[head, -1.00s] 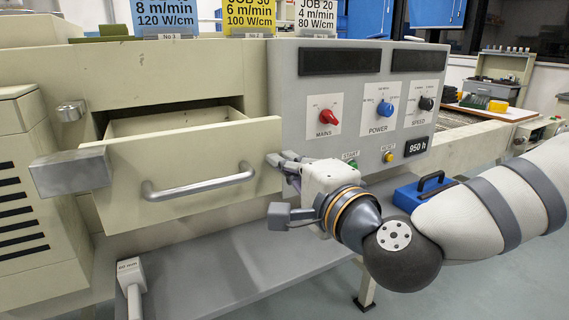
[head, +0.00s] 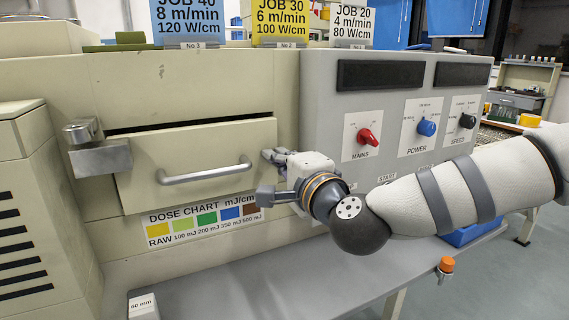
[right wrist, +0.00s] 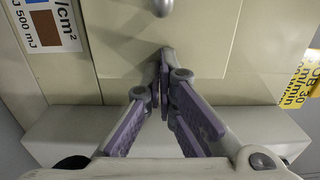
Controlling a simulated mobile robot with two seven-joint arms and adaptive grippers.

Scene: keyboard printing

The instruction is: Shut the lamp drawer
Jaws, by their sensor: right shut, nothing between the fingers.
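The cream lamp drawer (head: 200,150) is nearly closed in the cabinet at the left of the head view. A narrow dark gap shows along its top edge, and its front appears to stand slightly proud. A grey bar handle (head: 205,174) crosses the front, and a grey block (head: 100,158) is fixed at its left edge. My right gripper (head: 268,156) is shut and empty at the right edge of the drawer front. In the right wrist view its closed fingertips (right wrist: 166,58) are against or very close to the front, below the handle (right wrist: 161,7). My left gripper is out of view.
The grey control panel (head: 315,110) with knobs stands right of the drawer. A dose chart label (head: 205,222) is below it. A grey bracket (head: 82,130) sits on the cabinet by the drawer's left edge. A grey shelf (head: 250,270) runs underneath.

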